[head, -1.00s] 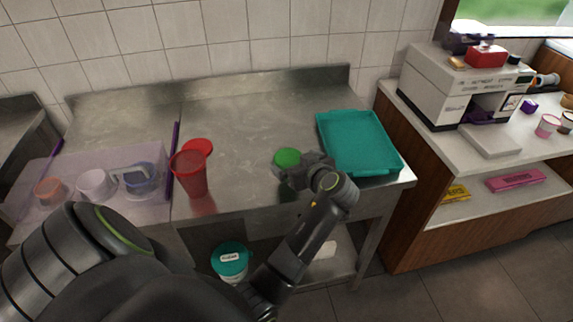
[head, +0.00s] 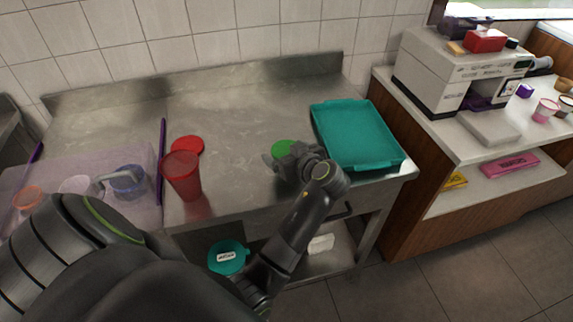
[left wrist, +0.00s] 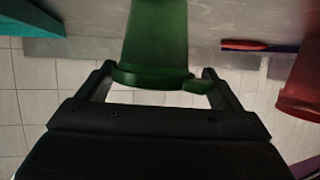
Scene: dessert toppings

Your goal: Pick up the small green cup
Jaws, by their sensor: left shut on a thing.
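The small green cup (head: 283,148) shows in the head view just behind my left gripper (head: 275,164), over the steel counter; the gripper hides most of it. In the left wrist view the green cup (left wrist: 156,40) stands between the two fingers of my left gripper (left wrist: 158,88), its rim end towards the palm. The left gripper is shut on the cup. I cannot tell whether the cup touches the counter. My right gripper is not in view.
A teal tray (head: 397,160) lies to the right of the gripper. A red cup (head: 182,178) and a red lid (head: 188,146) stand to the left. The back middle of the counter is clear.

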